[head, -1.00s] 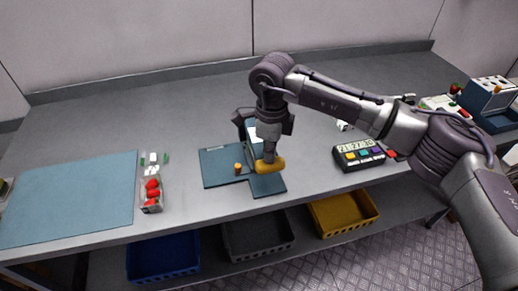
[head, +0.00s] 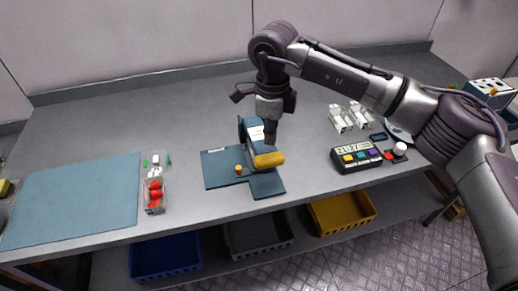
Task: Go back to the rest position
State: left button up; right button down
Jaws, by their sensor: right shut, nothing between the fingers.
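My right arm reaches in from the right. Its gripper (head: 270,135) is shut and empty and points down just above the blue-grey device with the yellow handle (head: 269,160). Whether its fingertips touch the device cannot be told. The device stands on a dark teal board (head: 222,168) and carries a white label; part of it is hidden by the gripper. My left gripper is not in view.
A clear punnet of red berries (head: 154,196) stands with its lid open beside a blue mat (head: 75,198). A black timer with coloured buttons (head: 358,156) and clear packs (head: 341,118) lie at right. Blue, grey and yellow bins (head: 340,212) sit below.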

jog(key=shift+r, duration=0.75)
